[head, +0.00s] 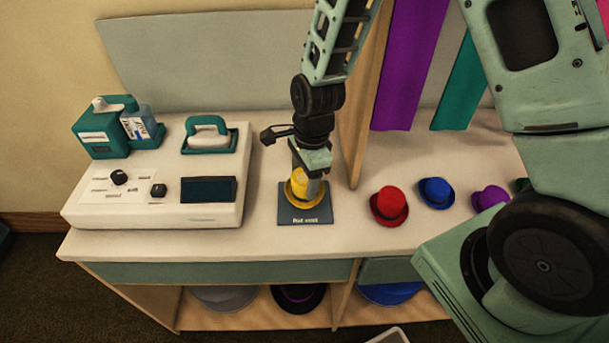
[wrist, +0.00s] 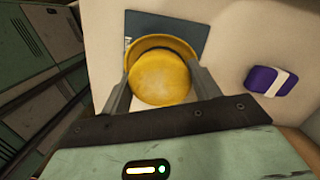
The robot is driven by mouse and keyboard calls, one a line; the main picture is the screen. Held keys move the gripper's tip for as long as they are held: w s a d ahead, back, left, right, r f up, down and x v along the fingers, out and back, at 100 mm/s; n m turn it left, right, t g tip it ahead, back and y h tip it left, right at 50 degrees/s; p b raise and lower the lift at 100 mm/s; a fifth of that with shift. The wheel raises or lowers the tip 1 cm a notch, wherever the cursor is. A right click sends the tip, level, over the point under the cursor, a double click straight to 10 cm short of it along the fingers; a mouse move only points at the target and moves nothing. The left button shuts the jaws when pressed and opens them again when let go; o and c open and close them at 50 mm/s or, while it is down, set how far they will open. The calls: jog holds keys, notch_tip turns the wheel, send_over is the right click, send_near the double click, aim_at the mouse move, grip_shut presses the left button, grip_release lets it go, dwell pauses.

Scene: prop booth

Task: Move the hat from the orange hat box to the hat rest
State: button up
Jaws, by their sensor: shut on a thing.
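The yellow hat (head: 298,190) is between the fingers of my gripper (head: 305,178), which is shut on it. In the wrist view the hat (wrist: 160,80) shows its round crown, with a finger on each side. The hat rest (head: 305,216) is a dark blue-grey square pad with white lettering on the counter. The hat is over this pad, brim down; I cannot tell whether the brim touches it. The pad (wrist: 144,22) also shows beyond the hat in the wrist view. No orange hat box can be made out in either view.
A wooden divider (head: 358,130) rises to the right. Beyond it are a red hat (head: 389,206), a blue hat (head: 437,192) and a purple hat (head: 490,199).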

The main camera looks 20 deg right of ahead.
jog(key=shift+f, duration=0.25)
dwell(0.4)
jog(key=shift+f+b, duration=0.5)
jog(key=shift+f, duration=0.15)
jog(key=shift+f, duration=0.4)
jog(key=shift+f+b, duration=0.25)
jog(key=shift+b, duration=0.05)
dwell(0.4)
jog(key=o, duration=1)
jog(key=shift+o, duration=0.2)
jog(key=shift+r, duration=0.1)
